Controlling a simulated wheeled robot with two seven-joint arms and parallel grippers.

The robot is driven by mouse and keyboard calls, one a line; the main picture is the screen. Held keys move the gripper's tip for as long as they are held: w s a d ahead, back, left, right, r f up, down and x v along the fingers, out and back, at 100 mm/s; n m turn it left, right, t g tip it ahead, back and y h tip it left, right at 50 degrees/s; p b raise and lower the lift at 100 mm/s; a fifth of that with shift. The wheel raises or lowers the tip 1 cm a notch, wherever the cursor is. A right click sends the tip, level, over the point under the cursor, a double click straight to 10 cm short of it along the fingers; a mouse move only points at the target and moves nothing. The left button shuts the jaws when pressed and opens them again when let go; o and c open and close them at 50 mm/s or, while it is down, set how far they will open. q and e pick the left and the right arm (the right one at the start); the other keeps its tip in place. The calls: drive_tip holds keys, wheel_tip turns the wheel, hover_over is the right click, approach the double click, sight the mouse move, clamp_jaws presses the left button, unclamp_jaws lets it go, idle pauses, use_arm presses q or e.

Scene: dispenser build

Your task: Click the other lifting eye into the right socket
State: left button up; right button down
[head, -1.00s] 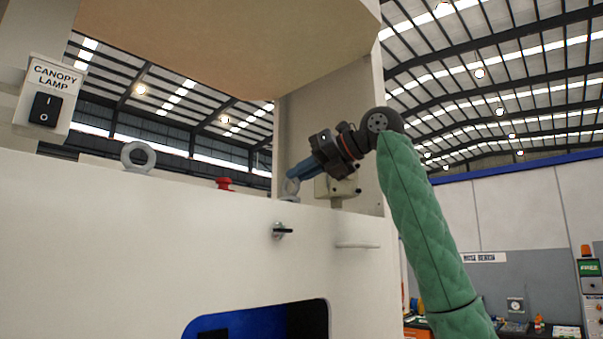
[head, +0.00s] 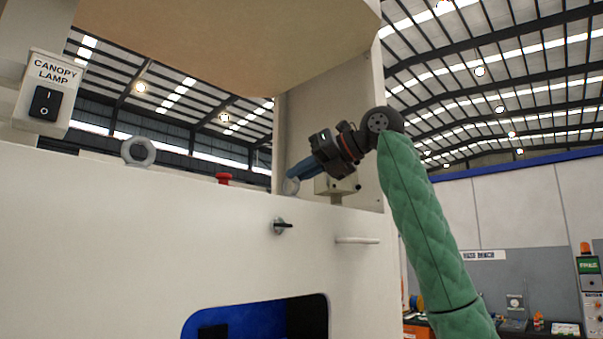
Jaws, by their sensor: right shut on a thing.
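One grey lifting eye (head: 138,152) stands upright on the top edge of the white dispenser cabinet (head: 130,230), at the left. My right gripper (head: 294,182) reaches in from the right, tilted down to the left, over the cabinet's top edge. It is shut on the other lifting eye (head: 290,187), a grey ring partly covered by the blue fingers. The ring sits low at the top edge. The right socket is hidden, and I cannot tell whether the eye is seated in it. My left gripper is not in view.
A red knob (head: 223,178) stands on the top between the eyes. A beige box (head: 338,188) is beside my right gripper. A canopy (head: 220,45) hangs overhead. A black latch (head: 282,226) and a handle (head: 357,240) stick out of the front. A lamp switch (head: 45,104) is at left.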

drive_tip(key=shift+f, duration=0.1)
drive_tip(key=c, duration=0.9)
unclamp_jaws()
drive_tip(key=shift+p+v, duration=0.5)
drive_tip(key=shift+v, duration=2.4)
